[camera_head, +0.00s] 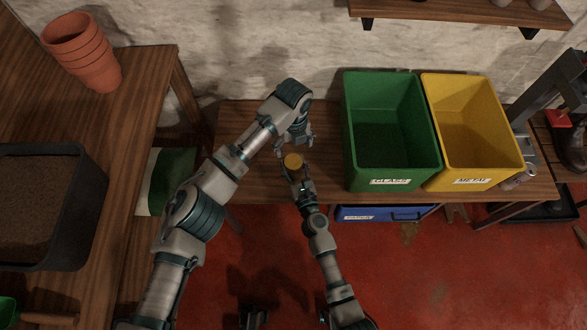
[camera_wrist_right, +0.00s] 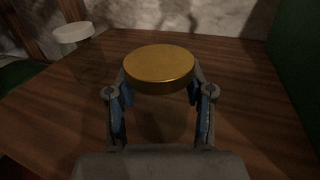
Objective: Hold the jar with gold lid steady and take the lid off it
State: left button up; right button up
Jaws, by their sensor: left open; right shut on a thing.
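The gold lid (camera_wrist_right: 158,66) is a flat round disc on top of the jar, level in the right wrist view. The jar (camera_wrist_right: 160,112) below it looks like dark clear glass, and its outline is hard to make out. My right gripper (camera_wrist_right: 160,105) is shut on the jar, one finger on each side below the lid. In the head view the gold lid (camera_head: 293,161) shows at the tip of my right gripper (camera_head: 294,172). My left gripper (camera_head: 295,142) is open and empty, just behind and above the lid, apart from it as far as I can tell.
A green bin (camera_head: 390,183) labelled glass and a yellow bin (camera_head: 480,170) labelled metal stand right of the jar on the wooden bench (camera_head: 240,112). A white-lidded jar (camera_wrist_right: 74,34) shows at the left in the wrist view. A blue bin (camera_head: 380,213) sits below.

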grip_shut()
jog(key=o, duration=1.3)
grip_release()
jog(key=shift+d, duration=0.1)
